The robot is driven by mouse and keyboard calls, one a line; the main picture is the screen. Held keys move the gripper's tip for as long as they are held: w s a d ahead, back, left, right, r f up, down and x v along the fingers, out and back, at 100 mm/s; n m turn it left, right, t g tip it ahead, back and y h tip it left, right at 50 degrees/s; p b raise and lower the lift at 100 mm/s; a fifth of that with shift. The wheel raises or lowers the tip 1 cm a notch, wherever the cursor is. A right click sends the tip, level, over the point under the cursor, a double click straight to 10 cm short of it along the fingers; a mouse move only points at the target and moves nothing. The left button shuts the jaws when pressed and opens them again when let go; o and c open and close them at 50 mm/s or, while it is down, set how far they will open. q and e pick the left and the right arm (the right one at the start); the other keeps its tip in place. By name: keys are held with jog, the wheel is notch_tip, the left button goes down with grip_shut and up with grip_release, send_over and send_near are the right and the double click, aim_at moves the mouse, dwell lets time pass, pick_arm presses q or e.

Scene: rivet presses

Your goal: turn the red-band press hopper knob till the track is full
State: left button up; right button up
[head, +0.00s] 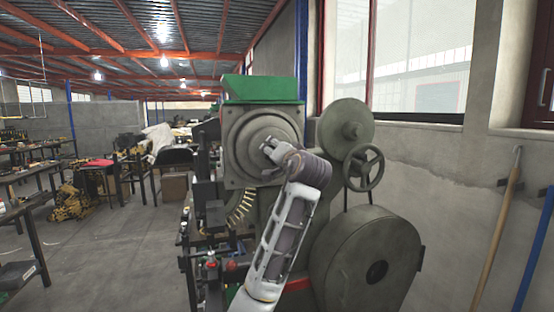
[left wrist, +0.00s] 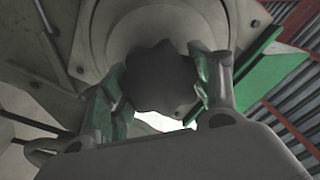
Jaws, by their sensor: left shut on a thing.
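The press stands in the middle of the head view, with a green hopper top (head: 262,88) over a grey round drum face (head: 240,130). A red band (head: 298,284) shows low on its body, partly behind my arm. A curved track (head: 241,207) below the drum holds several brass-coloured rivets; part of it is hidden. My left gripper (head: 268,152) is at the drum's centre. In the left wrist view, the dark lobed knob (left wrist: 160,80) sits between the two fingers of my left gripper (left wrist: 158,88), which is shut on it. My right gripper is not in view.
A handwheel (head: 364,167) and a large round guard (head: 372,264) are on the press's right side, close to my arm. A wall with windows and leaning poles (head: 497,230) is at right. Open floor (head: 110,245) and workbenches (head: 30,172) lie at left.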

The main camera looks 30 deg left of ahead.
pick_arm(q)
jog(key=shift+f+n, duration=0.2)
jog(key=shift+n, duration=0.5)
jog(key=shift+n+b, duration=0.4)
jog(key=shift+n, duration=0.1)
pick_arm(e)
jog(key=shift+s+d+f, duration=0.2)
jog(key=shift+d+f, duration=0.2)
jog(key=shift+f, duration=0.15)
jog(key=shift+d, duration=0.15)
pick_arm(q)
jog(key=o, duration=0.9)
jog(key=shift+o, duration=0.6)
jog(key=shift+r, duration=0.15)
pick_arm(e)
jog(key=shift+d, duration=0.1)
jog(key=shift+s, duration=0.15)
pick_arm(q)
jog(key=shift+d, duration=0.1)
